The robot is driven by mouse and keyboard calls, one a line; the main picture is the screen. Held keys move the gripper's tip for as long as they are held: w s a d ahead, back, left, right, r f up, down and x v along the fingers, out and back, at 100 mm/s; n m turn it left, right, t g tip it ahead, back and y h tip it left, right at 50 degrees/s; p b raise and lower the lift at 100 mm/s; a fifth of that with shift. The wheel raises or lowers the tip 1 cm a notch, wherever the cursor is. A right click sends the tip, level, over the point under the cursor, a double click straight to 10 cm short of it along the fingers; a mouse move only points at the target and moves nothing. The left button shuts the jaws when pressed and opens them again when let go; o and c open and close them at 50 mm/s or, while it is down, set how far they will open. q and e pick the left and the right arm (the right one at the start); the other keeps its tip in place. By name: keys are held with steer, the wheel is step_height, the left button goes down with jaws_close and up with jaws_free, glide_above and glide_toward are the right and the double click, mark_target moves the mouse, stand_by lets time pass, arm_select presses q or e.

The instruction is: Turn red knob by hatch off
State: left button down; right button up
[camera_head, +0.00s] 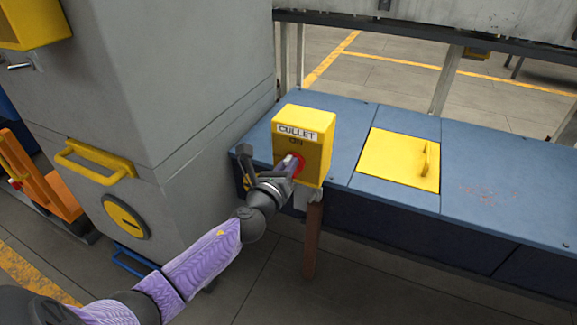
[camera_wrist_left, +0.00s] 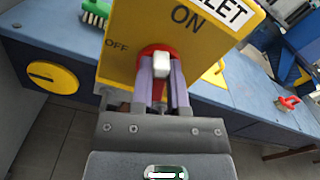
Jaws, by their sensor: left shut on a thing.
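The yellow box (camera_head: 302,140) labelled CULLET stands at the front edge of the blue bench, beside the yellow hatch (camera_head: 398,160). Its red knob (camera_head: 299,163) is on the front face, partly hidden by my left gripper (camera_head: 286,168). In the left wrist view, the red knob (camera_wrist_left: 158,50) has a pale grip bar between the two purple fingers of my left gripper (camera_wrist_left: 161,76), which is shut on it. ON is printed above the knob and OFF to its left. The bar looks roughly upright, towards ON. My right gripper is not in view.
A grey cabinet (camera_head: 200,70) with a yellow handle and a round yellow dial (camera_head: 126,216) stands left of the box. The blue bench (camera_head: 500,190) runs right. A green brush (camera_wrist_left: 97,14) and a red-handled brush (camera_wrist_left: 288,102) lie on the bench in the wrist view.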

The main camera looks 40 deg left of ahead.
arm_select(q)
steer(key=shift+s+a+f+n+p, duration=0.1)
steer(key=shift+a+f+n, duration=0.1)
steer(key=shift+n, duration=2.1)
steer(key=shift+w+a+f+n+p, duration=0.1)
steer(key=shift+f+n, duration=0.15)
steer(key=shift+n, duration=2.05)
steer(key=shift+s+a+f+n+p, duration=0.1)
steer(key=shift+f+n, duration=0.1)
steer(key=shift+n, duration=2.1)
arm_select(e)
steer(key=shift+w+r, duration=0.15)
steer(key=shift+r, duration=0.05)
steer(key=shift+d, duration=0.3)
arm_select(q)
steer(key=c, duration=0.6)
jaws_free()
steer(key=shift+s, duration=0.1)
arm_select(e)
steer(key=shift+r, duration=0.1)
